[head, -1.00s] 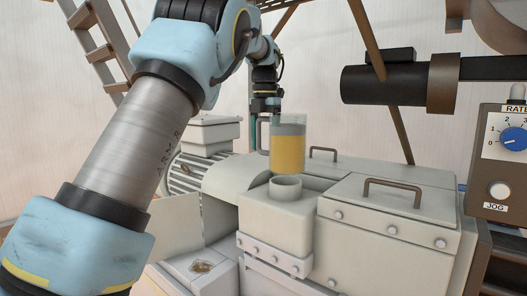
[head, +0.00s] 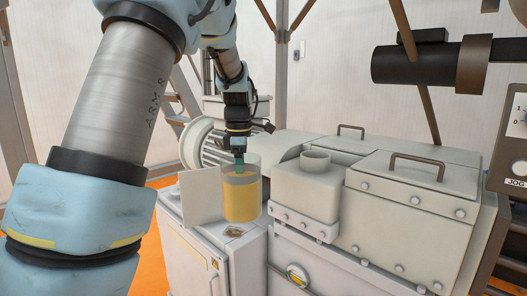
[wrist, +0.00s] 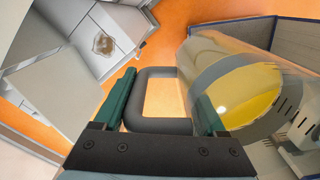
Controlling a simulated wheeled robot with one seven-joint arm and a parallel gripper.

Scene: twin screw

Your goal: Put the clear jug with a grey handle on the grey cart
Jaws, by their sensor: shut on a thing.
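The clear jug (head: 241,200) holds yellow liquid and is upright in the head view. My gripper (head: 238,160) is above it. In the wrist view my gripper (wrist: 163,100) is shut on the jug's grey handle (wrist: 165,73), and the jug body (wrist: 255,95) lies to the right. A pale grey box-like unit (head: 198,262), which seems to be the grey cart, stands below in the head view. Its top has a brown stain and also shows in the wrist view (wrist: 125,40). The jug hides part of it; I cannot tell the gap between them.
The pale machine stands right of the jug, with a round inlet (head: 316,161) and handled covers (head: 420,188). A flat pale panel (head: 201,195) stands upright just left of the jug. A black cylinder (head: 416,65) is at upper right. Orange floor shows at lower left.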

